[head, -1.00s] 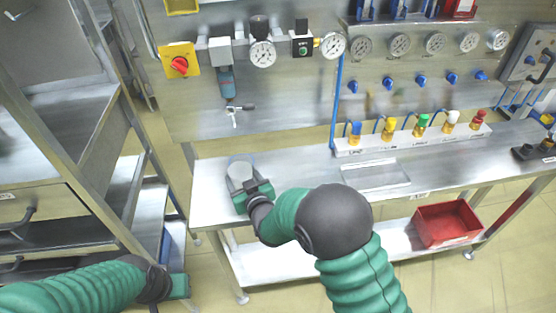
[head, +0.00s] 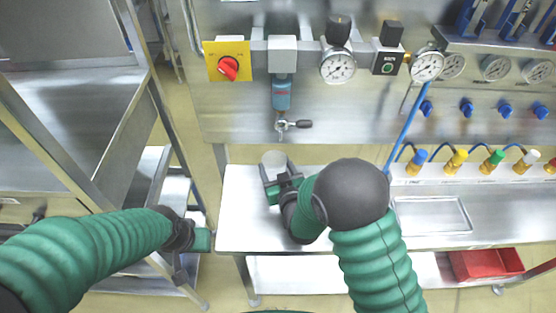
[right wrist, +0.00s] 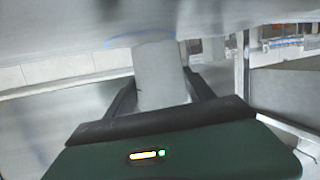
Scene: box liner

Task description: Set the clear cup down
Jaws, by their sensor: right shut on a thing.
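The clear cup (head: 273,160) is a pale, see-through cylinder in the head view, near the back left end of the steel table. In the right wrist view the cup (right wrist: 160,75) stands between the two dark fingers. The cup's base is hidden, so I cannot tell whether it touches the table. My left gripper (head: 201,240) is low at the left, off the table's left edge, and I cannot make out its fingers.
The steel table (head: 245,228) is bare near the cup. A blue spout with a small tap (head: 283,105) hangs from the wall panel just above and behind the cup. A shallow tray (head: 432,215) lies to the right. A red bin (head: 487,263) is on the lower shelf.

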